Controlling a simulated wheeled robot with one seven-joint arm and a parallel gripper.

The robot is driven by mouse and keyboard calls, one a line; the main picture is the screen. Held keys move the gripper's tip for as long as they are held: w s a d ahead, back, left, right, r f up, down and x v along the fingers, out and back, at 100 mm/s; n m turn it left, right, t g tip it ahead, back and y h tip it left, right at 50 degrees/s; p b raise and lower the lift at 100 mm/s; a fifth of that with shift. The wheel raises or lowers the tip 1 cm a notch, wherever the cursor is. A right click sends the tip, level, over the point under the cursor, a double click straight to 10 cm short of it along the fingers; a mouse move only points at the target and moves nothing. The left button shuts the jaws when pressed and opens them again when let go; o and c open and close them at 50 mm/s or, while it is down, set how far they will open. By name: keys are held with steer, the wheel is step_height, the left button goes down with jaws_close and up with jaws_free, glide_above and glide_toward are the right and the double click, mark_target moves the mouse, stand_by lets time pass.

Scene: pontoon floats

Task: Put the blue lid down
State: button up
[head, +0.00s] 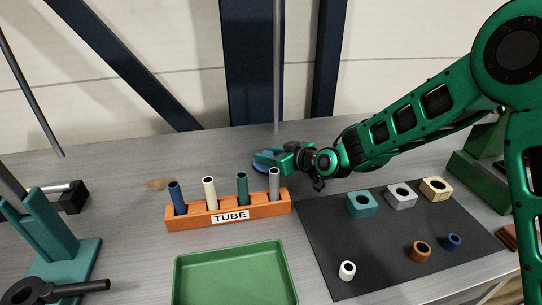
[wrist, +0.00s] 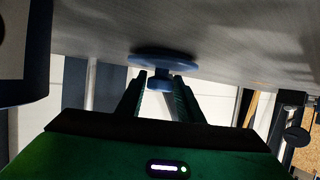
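The blue lid (head: 264,163) is at the back of the grey workbench, behind the orange tube rack. In the wrist view the lid (wrist: 165,58) shows as a flat disc with a round knob, close to the bench surface; whether it touches is hard to tell. My gripper (head: 279,159) reaches in from the right, low over the bench. In the wrist view its two fingers (wrist: 156,84) are on either side of the knob and appear closed on it. In the head view the fingers hide part of the lid.
The orange rack (head: 229,218) holds several upright tubes just in front. A green tray (head: 236,279) is at the front. A black mat (head: 395,240) with square blocks and small rings lies at right. A teal stand (head: 50,238) is at left. The bench left of the lid is mostly clear.

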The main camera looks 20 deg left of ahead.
steer(key=shift+o, duration=0.9)
steer(key=v, duration=1.2)
steer(key=shift+f, duration=0.1)
